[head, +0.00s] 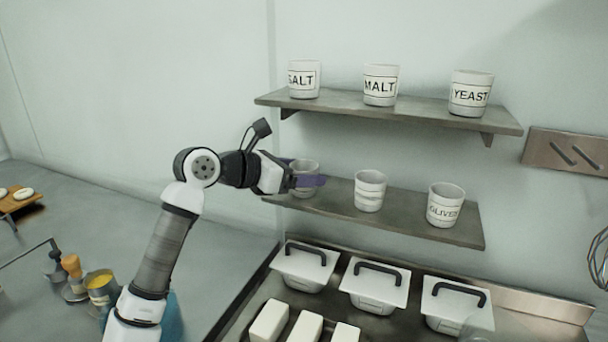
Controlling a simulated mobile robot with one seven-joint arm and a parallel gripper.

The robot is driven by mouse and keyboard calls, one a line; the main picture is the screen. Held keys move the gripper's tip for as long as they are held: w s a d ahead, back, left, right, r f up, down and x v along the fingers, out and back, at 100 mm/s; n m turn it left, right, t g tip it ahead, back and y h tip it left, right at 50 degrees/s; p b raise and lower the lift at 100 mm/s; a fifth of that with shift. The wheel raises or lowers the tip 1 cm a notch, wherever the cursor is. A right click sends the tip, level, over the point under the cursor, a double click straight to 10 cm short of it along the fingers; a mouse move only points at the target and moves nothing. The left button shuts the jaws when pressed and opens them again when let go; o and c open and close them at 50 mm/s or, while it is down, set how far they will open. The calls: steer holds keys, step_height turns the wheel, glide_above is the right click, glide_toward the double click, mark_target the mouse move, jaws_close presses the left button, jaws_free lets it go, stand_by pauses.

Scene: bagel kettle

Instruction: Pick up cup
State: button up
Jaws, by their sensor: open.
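A light cup (306,165) stands at the left end of the lower shelf (400,218). My gripper (308,180) is at this cup, reaching in from the left, and its dark purplish fingers cover part of it. The fingers are open; I cannot tell whether both sides of the cup lie between them or whether they touch it. A second white cup (370,190) stands mid-shelf. A third, marked OLIVES (445,205), stands to the right.
The upper shelf (420,109) holds cups marked SALT (304,79), MALT (380,85) and YEAST (471,93). Below are white lidded containers (375,285) and white blocks (306,328). A whisk (599,255) hangs at the right. The counter (75,210) has bare room at left.

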mark_target(311, 173)
steer(key=shift+p+x, duration=0.45)
steer(key=shift+x, duration=1.1)
steer(key=shift+a, duration=0.1)
steer(key=shift+c, duration=0.3)
steer(key=c, duration=1)
